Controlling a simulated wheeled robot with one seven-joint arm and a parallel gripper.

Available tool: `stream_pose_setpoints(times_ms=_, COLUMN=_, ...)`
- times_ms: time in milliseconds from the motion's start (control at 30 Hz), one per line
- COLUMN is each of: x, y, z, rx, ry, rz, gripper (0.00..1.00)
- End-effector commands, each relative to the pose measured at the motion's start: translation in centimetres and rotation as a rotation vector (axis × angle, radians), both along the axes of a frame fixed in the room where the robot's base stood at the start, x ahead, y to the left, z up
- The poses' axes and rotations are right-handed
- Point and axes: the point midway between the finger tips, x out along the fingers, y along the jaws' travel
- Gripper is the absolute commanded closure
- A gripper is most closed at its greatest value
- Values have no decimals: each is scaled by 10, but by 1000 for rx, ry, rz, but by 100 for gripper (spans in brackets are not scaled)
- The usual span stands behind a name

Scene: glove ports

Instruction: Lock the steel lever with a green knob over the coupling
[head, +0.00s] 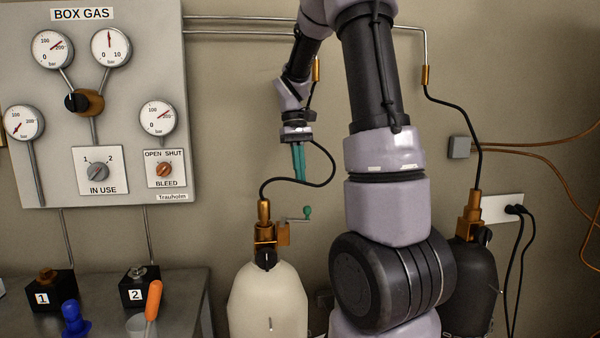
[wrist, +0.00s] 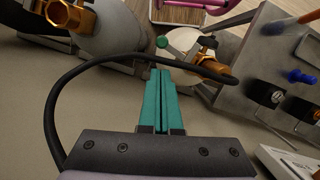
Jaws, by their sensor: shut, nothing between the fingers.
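The steel lever (head: 296,218) sticks out to the right of the brass coupling (head: 265,236) on top of the cream cylinder (head: 268,295). Its green knob (head: 307,212) is at the lever's outer end. My gripper (head: 299,178) is above the knob, apart from it, with its teal fingers pointing down and closed together on nothing. In the wrist view, the fingers (wrist: 161,75) point toward the green knob (wrist: 162,42), and the brass coupling (wrist: 208,65) is to the right. The lever is partly hard to make out there.
A black hose (head: 325,160) loops from the coupling up beside my gripper. A dark cylinder (head: 470,285) with a brass fitting stands at the right. The gas panel (head: 140,190) and a grey bench (head: 190,300) are at the left. Bare wall lies behind my gripper.

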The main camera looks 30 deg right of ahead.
Motion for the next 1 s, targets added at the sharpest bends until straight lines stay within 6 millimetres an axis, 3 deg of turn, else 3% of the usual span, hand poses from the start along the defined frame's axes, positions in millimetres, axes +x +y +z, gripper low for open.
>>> stream_pose_setpoints(times_ms=200, x=-11, y=0, z=-40, rx=0, ry=4, rz=0, gripper=100)
stream_pose_setpoints(times_ms=400, x=-16, y=0, z=-61, rx=0, ry=2, rz=1, gripper=100)
stream_pose_setpoints(times_ms=1000, x=-17, y=0, z=-66, rx=0, ry=0, rz=-17, gripper=100)
